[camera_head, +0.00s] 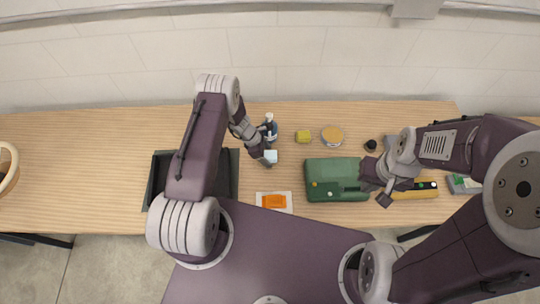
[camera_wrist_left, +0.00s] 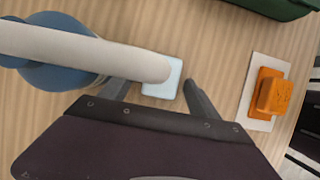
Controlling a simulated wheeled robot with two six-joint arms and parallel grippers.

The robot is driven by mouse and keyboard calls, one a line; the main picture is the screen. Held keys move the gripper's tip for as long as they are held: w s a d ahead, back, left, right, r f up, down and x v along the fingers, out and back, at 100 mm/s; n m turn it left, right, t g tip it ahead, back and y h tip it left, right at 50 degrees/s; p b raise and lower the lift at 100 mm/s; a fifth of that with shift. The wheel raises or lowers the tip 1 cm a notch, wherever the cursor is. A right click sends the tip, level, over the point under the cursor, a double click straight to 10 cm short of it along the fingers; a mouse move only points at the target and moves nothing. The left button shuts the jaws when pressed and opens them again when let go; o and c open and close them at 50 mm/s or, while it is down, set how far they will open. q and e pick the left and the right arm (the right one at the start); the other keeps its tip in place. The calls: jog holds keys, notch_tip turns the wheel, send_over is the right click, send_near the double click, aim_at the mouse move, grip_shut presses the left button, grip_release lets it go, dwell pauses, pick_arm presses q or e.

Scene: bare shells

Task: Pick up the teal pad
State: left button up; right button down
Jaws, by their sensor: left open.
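The teal pad, pale blue in colour, (camera_wrist_left: 174,88) lies on the wooden table, partly hidden by a white bottle neck crossing the left wrist view. It also shows in the camera_head view (camera_head: 271,157). My left gripper (camera_wrist_left: 157,93) is open above it, with one finger on each side of the pad in that view. I cannot tell whether the fingers touch it. In the camera_head view my left gripper (camera_head: 262,153) is beside the pad. My right gripper (camera_head: 375,193) is by the green case; whether it is open is unclear.
A blue bottle with a white top (camera_head: 270,130) stands close behind the pad. An orange block on a white plate (camera_head: 287,208), a green case (camera_head: 336,165), a yellow block (camera_head: 303,136), a round tin (camera_head: 332,135) and a dark tray (camera_head: 235,180) are around.

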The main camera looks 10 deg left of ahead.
pick_arm(q)
jog(key=c, duration=1.4)
jog(key=shift+r, duration=0.1)
